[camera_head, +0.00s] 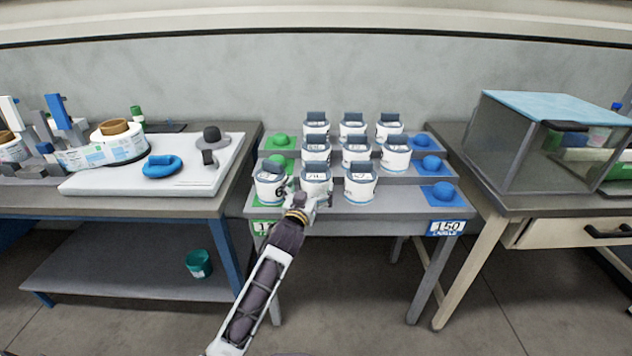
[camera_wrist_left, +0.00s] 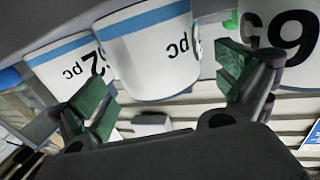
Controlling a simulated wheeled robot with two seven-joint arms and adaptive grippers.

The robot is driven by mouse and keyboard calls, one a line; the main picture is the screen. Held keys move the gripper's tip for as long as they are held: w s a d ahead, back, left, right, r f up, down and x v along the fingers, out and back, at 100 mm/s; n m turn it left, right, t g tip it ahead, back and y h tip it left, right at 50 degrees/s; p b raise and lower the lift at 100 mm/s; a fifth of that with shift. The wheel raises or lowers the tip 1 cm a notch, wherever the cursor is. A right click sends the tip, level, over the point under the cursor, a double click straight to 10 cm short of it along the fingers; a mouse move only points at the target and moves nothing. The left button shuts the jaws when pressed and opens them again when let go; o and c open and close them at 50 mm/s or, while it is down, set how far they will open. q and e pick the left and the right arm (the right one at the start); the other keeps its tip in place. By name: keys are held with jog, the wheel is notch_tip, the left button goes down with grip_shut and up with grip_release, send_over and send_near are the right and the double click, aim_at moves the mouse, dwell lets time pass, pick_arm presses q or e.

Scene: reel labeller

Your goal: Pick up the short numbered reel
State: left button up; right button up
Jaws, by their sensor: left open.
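White numbered reels with dark tops stand in rows on a stepped grey rack. In the front row are a left reel (camera_head: 267,190), a middle reel (camera_head: 315,185) and a right reel (camera_head: 359,191). Which one is short I cannot tell for sure. My left gripper (camera_head: 308,191) is open in front of the middle reel. In the left wrist view, the open fingers with green pads (camera_wrist_left: 165,88) have a white reel marked "pc" (camera_wrist_left: 150,50) beyond the gap between them. A reel with large digits (camera_wrist_left: 290,25) is at the right there. My right gripper is not in view.
Green pads (camera_head: 279,141) line the rack's left side and blue pads (camera_head: 441,194) its right. A left workbench (camera_head: 110,207) holds other reels and a blue ring (camera_head: 161,167). A glass-sided box (camera_head: 540,150) stands on the right bench. Neighbouring reels stand close together.

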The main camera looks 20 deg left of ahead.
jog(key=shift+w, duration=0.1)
pick_arm(q)
jog(key=shift+w, duration=0.75)
jog(key=shift+w+d+f+b, duration=0.15)
jog(key=shift+w+b, duration=0.25)
jog(key=shift+w, duration=1.45)
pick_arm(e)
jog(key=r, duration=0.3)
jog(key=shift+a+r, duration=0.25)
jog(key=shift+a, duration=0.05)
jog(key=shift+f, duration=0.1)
